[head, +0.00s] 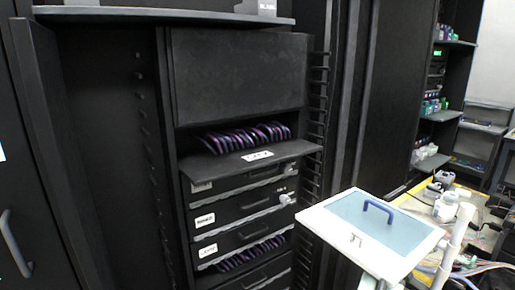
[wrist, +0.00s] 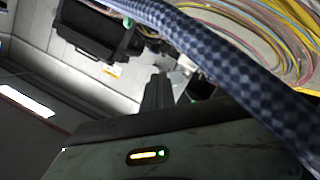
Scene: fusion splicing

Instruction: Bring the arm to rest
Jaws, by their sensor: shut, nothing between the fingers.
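My gripper (wrist: 158,93) shows in the wrist view as a dark, narrow pair of fingers just beyond a grey-green body with a lit yellow and green indicator. The fingers are together with nothing between them. A thick blue-black checkered cable (wrist: 205,62) crosses close to the camera, from the top to the lower right. Whether it touches the gripper I cannot tell. In the head view I cannot make out the gripper.
A black rack (head: 240,80) with drawers and purple cable loops stands ahead in the head view. A white case (head: 400,262) with a pale blue top stands at lower right, beside a cluttered yellow worktop (head: 411,203). Yellow cables (wrist: 275,25) fill the wrist view's upper right.

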